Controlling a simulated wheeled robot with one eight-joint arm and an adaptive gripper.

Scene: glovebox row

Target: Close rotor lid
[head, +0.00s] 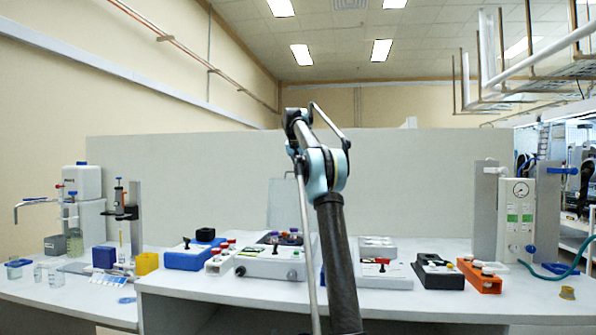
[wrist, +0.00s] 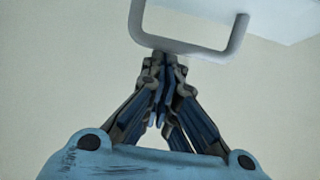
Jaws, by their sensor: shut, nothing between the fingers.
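In the head view a white benchtop unit (head: 270,263) stands left of my arm, with a dark round well holding several coloured-capped tubes, which looks like the rotor (head: 272,239). A pale, see-through panel (head: 282,205) stands upright behind it and looks like the raised lid. In the wrist view my gripper (wrist: 161,62) is shut and empty, its fingertips together. A light grey U-shaped bar (wrist: 190,48) lies just beyond the tips; I cannot tell whether they touch or what it belongs to. My gripper cannot be made out in the head view.
My arm covers the bench middle. Left of the white unit are a blue box (head: 190,259) and a red-capped tube rack (head: 220,262). To the right are a black device (head: 438,272), an orange rack (head: 480,278) and a gauge unit (head: 518,220). A grey partition (head: 420,190) stands behind.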

